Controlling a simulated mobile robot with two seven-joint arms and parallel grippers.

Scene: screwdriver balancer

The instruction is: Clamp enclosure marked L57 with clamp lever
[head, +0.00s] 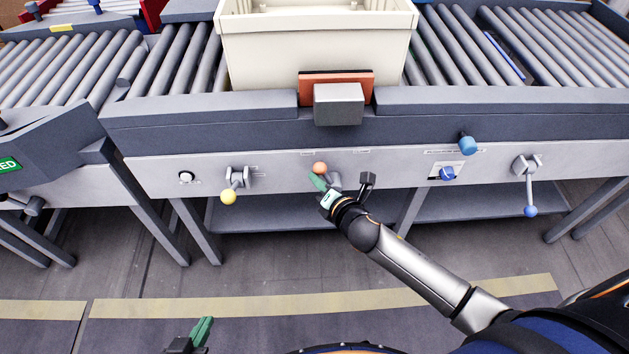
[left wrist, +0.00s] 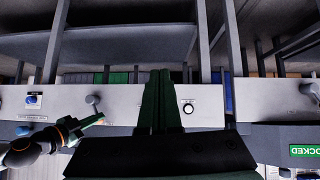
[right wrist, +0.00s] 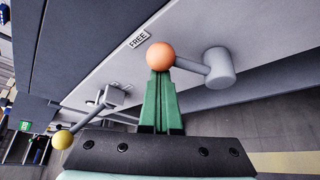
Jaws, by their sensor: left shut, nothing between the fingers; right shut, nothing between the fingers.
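The clamp lever is a grey arm with an orange ball knob (head: 319,168) on the conveyor's front panel. In the right wrist view the knob (right wrist: 160,56) sits beside a FREE label (right wrist: 138,39), its arm running right to a grey hub (right wrist: 220,67). My right gripper (head: 317,182) is shut and empty, its green fingertips right at the knob; whether they touch it I cannot tell. A cream open-topped enclosure (head: 310,60) stands on the rollers behind an orange pad (head: 308,86) and grey block (head: 339,104); no L57 mark is readable. My left gripper (head: 205,322) is shut and empty, low in front.
A yellow-knob lever (head: 229,196) is left of the orange one. A blue-knob lever (head: 530,210), a blue rotary knob (head: 447,173) and a blue button (head: 468,143) are to its right. The floor in front is clear.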

